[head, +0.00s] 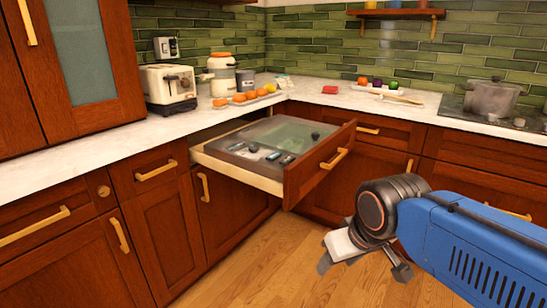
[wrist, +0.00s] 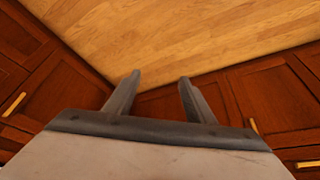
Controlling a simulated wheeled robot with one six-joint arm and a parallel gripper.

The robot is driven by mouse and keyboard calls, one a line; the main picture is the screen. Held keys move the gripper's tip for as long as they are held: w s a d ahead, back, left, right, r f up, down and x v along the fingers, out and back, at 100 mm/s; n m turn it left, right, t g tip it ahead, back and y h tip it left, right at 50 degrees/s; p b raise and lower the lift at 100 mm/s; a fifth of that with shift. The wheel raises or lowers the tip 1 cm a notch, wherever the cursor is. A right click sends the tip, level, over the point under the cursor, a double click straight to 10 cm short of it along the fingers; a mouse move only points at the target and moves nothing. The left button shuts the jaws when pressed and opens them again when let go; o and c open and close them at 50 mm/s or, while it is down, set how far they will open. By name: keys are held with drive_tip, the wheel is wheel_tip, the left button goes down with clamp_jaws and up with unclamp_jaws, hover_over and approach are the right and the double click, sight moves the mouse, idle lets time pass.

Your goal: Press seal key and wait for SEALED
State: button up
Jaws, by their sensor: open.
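An open drawer (head: 237,178) in the corner holds a built-in grey appliance with a translucent lid (head: 290,132). Along its near edge are a dark round knob (head: 253,148) and small dark panels (head: 272,156). Which of these is the seal key cannot be told, and no SEALED text is readable. My gripper (head: 363,268) is open and empty, low over the floor, in front and to the right of the drawer and well apart from it. In the wrist view, my gripper's two fingers (wrist: 160,80) are spread with nothing between them.
The drawer juts out below the white counter (head: 140,135). A toaster (head: 170,88) and a tray of oranges stand on the counter at the left. A pot (head: 492,97) sits on the cooktop at the right. The wooden floor (head: 265,262) before the drawer is clear.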

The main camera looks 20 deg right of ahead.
clamp_jaws()
idle(1.8)
